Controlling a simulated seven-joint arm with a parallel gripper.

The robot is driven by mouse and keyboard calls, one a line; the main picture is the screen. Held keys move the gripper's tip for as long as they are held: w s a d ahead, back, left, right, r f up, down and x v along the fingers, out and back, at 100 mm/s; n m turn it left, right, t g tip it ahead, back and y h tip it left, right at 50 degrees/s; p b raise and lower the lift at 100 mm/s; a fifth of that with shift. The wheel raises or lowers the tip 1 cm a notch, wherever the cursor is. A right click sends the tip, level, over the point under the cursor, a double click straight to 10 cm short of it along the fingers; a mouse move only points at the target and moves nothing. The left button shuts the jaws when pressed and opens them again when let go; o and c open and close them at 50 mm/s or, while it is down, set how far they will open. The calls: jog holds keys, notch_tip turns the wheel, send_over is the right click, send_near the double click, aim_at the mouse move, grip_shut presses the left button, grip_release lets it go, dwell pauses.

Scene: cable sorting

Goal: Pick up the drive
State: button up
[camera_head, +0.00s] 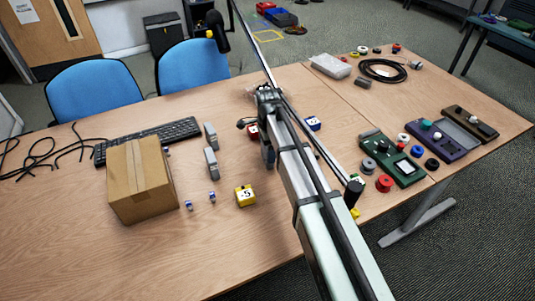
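I cannot tell for sure which item is the drive. Two small blue-and-white pieces (212,197) lie on the wooden table, right of the cardboard box. Two grey upright blocks (211,163) stand behind them, near the keyboard. My arm reaches in from the lower right across the table. My gripper (267,156) appears as a dark shape at the left side of the arm, low over the table, right of the grey blocks. Its fingers are too small and partly hidden to show whether they are open or hold anything.
A cardboard box (140,180) stands at the left, before a black keyboard (150,138). Control boxes (393,160) and buttons fill the right. The front left is clear.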

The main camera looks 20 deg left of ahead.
jog(key=shift+f, duration=1.45)
jog(key=shift+c, duration=0.3)
jog(key=c, duration=0.9)
